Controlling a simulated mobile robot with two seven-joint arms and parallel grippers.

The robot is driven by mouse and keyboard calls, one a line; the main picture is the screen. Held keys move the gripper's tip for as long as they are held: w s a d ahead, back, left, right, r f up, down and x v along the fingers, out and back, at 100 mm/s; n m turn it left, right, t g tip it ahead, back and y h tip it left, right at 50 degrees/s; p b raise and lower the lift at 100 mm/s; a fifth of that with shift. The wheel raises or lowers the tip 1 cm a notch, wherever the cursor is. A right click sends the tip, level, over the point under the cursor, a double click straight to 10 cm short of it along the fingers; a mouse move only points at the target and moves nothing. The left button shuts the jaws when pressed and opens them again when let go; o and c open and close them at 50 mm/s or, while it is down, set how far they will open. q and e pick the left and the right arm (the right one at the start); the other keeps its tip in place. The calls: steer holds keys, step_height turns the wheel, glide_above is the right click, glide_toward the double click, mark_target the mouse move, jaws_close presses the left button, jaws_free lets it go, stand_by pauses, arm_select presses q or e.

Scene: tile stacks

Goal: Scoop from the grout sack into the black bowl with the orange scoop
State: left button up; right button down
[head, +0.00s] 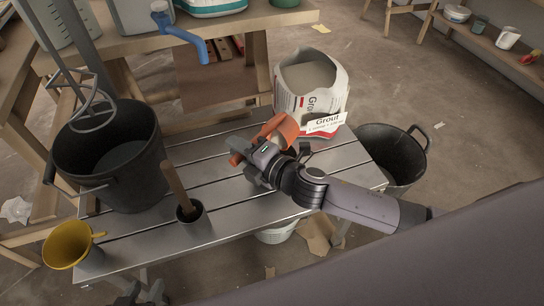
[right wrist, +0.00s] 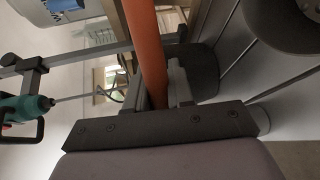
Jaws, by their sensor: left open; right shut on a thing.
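My right gripper (head: 256,168) is shut on the orange scoop (head: 281,128), holding it above the slatted bench in front of the sack. In the right wrist view the scoop's orange handle (right wrist: 147,50) stands between the fingers. The white grout sack (head: 301,103) is open at the top, with grey powder inside and a "Grout" label in front. The scoop's contents cannot be made out. A black tub (head: 397,176) is at the bench's right end; I cannot tell whether it is the black bowl. My left gripper (head: 141,293) is open and empty at the bottom left edge.
A big black bucket (head: 139,180) with a whisk-like mixer above it is at the left of the bench (head: 235,210). A dark cup (head: 193,225) with a wooden handle and a yellow funnel (head: 66,246) stand in front. The bench's middle slats are clear.

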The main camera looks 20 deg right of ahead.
arm_select(q)
steer(key=shift+a+f, duration=0.1)
steer(key=shift+f, duration=0.25)
arm_select(e)
steer(key=shift+s+a+f+n, duration=0.2)
steer(key=shift+a+f+n, duration=0.1)
steer(key=shift+f+n, duration=0.15)
arm_select(q)
steer(key=shift+d+f+b, duration=0.15)
steer(key=shift+d+b, duration=0.05)
steer(key=shift+b, duration=0.4)
arm_select(e)
steer(key=shift+s+a+f+n, duration=0.2)
steer(key=shift+f+n, duration=0.15)
steer(key=shift+f, duration=0.2)
arm_select(q)
steer(key=shift+w+d+r, duration=0.1)
steer(key=shift+w+r, duration=0.15)
arm_select(e)
steer(key=shift+a+f, duration=0.1)
steer(key=shift+f, duration=0.15)
arm_select(q)
steer(key=shift+d+b, duration=0.1)
steer(key=shift+b, duration=0.2)
arm_select(e)
steer(key=shift+a+f+n, duration=0.1)
steer(key=shift+f+n, duration=0.1)
steer(key=shift+n, duration=0.1)
